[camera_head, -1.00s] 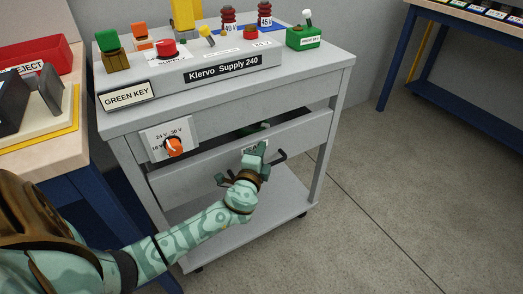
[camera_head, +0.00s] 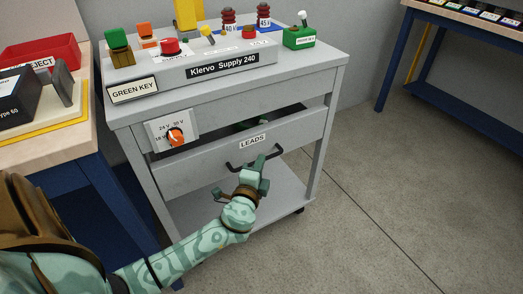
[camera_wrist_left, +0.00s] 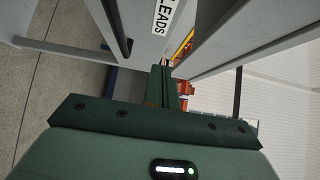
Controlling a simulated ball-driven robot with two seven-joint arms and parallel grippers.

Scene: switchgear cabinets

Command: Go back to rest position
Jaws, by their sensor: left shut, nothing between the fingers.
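My left gripper (camera_head: 264,166) is shut and empty, low in front of the grey cart's drawer (camera_head: 200,168). Its fingers (camera_wrist_left: 163,85) also show shut in the left wrist view. In the head view the fingers overlap the right part of the black drawer handle (camera_head: 240,164); I cannot tell whether they touch it. The drawer stands partly open and bears a LEADS label (camera_head: 252,140), which also shows in the left wrist view (camera_wrist_left: 167,16). My right gripper is in neither view.
The cart top (camera_head: 325,72) carries the Klervo Supply 240 panel (camera_head: 222,66) and a green box (camera_head: 299,38). An orange knob (camera_head: 176,137) is on the cart's front. A wooden bench (camera_head: 70,135) with a red REJECT bin (camera_head: 40,58) stands at left. Floor at right is clear.

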